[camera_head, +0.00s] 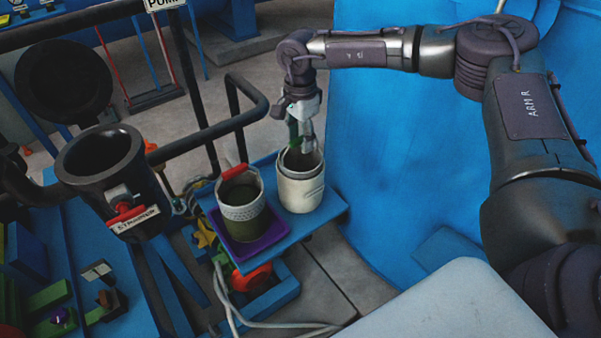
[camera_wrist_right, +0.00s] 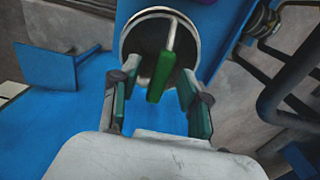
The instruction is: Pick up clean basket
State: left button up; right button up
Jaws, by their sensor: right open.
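A pale cylindrical basket (camera_head: 300,190) stands on the blue shelf below my right gripper (camera_head: 305,138). In the right wrist view its round rim (camera_wrist_right: 127,43) and dark inside show, with a green grip (camera_wrist_right: 161,76) on a metal bar across it. I take this green-gripped one to be the clean basket. My right gripper, also in the right wrist view (camera_wrist_right: 160,92), is open, its fingers to either side of the green grip. Whether they touch it is unclear. A second basket (camera_head: 242,212), with a red grip (camera_head: 235,171), stands left of it. My left gripper is not in view.
The second basket stands on a purple tray (camera_head: 277,226). A black strainer pot (camera_head: 105,165) and black pipe rails (camera_head: 210,133) stand close on the left. A large blue surface (camera_head: 385,150) rises to the right of the shelf (camera_head: 330,210).

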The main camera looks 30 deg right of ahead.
jog(key=shift+d+f, duration=0.1)
jog(key=shift+f, duration=0.75)
grip_shut()
